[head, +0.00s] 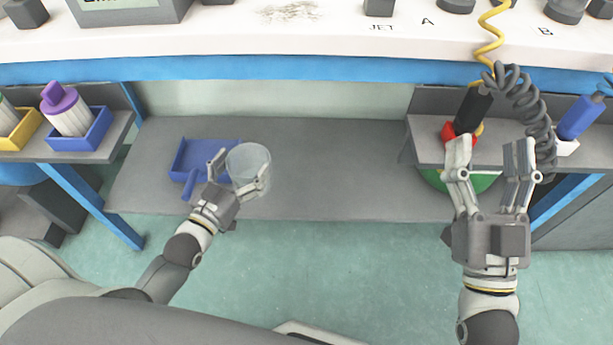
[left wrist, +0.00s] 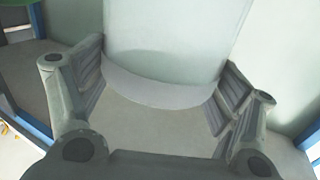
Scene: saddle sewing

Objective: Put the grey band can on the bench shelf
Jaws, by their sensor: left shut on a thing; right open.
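The grey band can (head: 248,160) is a pale, translucent round can over the grey bench shelf (head: 330,180), right of a blue tray. My left gripper (head: 240,174) is shut on it, one finger on each side. In the left wrist view the can (left wrist: 165,45) fills the space between the fingers (left wrist: 163,88), with a grey curved band across it. I cannot tell whether its bottom touches the shelf. My right gripper (head: 490,150) is open and empty, in front of the right side shelf.
The blue tray (head: 207,150) lies on the bench shelf beside the can. A left side shelf holds a blue bin (head: 92,138) with a purple-capped spool and a yellow bin (head: 20,130). A black-handled tool (head: 470,110) and coiled cable stand at right. The shelf's middle is clear.

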